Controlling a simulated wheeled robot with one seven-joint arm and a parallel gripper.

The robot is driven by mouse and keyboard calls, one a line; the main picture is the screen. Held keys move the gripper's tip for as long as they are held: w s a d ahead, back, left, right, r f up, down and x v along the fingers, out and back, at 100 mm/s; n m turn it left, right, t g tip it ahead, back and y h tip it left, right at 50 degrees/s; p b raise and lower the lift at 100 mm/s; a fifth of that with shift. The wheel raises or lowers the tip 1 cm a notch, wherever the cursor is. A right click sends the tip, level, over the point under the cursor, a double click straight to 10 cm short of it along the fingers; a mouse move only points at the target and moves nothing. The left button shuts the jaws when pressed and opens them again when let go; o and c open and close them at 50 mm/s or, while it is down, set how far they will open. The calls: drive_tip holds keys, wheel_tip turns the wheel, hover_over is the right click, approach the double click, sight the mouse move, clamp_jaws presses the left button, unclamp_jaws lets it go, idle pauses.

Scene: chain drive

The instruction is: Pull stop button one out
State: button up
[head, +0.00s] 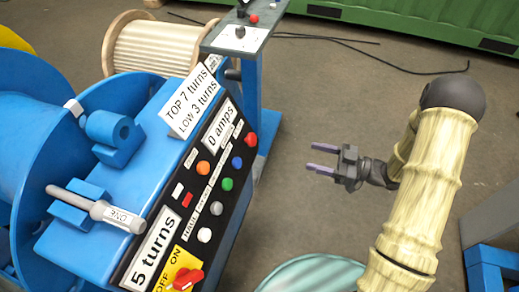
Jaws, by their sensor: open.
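A red round button (251,139) sits at the upper right end of the black control panel (213,222). Another small red button (253,19) is on the white plate of the blue stand at the top. No readable label shows which of them is stop button one, and I cannot tell whether either is in or out. My gripper (311,157) is open and empty, its purple fingers pointing left. It is right of the panel, apart from both buttons.
The panel also carries orange, blue, green and white buttons and a red rotary switch (187,278) on a yellow plate. A grey-handled bar (102,211) lies on the blue machine. A wooden spool (155,48) stands behind. Black cables (400,64) lie on the floor.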

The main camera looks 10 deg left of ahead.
sight(255, 141)
drive_tip(key=shift+a+r, duration=0.1)
drive_tip(key=a, duration=0.5)
drive_tip(key=w+a+b, duration=0.1)
drive_tip(key=a, duration=0.5)
drive_tip(key=a+b, duration=0.1)
drive_tip(key=a, duration=0.5)
drive_tip(key=shift+w+a, duration=0.15)
